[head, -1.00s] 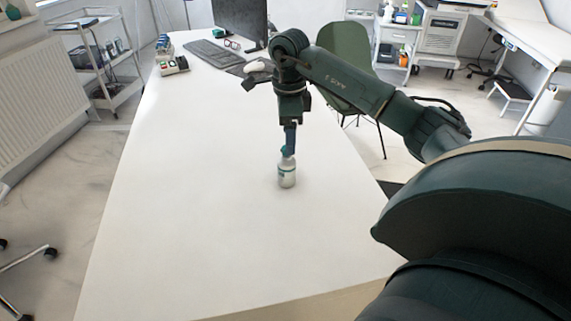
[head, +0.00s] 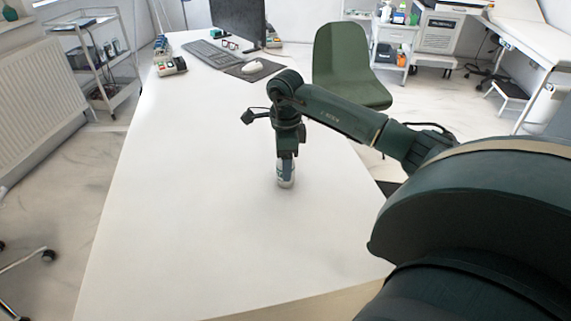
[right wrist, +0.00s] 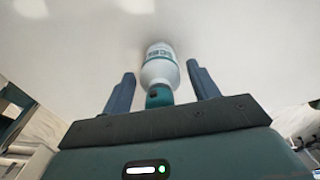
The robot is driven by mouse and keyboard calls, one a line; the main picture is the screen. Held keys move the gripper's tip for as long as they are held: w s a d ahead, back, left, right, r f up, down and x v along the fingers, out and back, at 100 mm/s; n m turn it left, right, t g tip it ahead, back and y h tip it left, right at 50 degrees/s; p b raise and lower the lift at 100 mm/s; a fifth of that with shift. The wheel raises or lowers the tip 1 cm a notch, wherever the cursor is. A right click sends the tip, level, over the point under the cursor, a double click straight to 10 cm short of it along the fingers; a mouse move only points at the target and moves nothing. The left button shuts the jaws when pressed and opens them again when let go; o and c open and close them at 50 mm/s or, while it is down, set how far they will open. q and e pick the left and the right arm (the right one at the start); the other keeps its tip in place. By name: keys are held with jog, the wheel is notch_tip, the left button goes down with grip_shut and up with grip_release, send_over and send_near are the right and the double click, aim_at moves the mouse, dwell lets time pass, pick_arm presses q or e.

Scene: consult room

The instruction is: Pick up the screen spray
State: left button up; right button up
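The screen spray (head: 286,180) is a small white bottle with a teal top, standing on the white table (head: 200,235) in the head view. My right gripper (head: 286,161) points down over it and hides its top. In the right wrist view the bottle (right wrist: 161,68) lies between the two fingers of the gripper (right wrist: 161,90), with its teal top nearest the palm. The fingers are open, with a gap on each side of the bottle. My left gripper is not in view.
A monitor (head: 238,22), keyboard (head: 208,52), mouse (head: 252,67) and a small device (head: 171,66) stand at the table's far end. A green chair (head: 345,62) is beyond the right edge. The table around the bottle is clear.

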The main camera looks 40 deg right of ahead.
jog(key=c, duration=1)
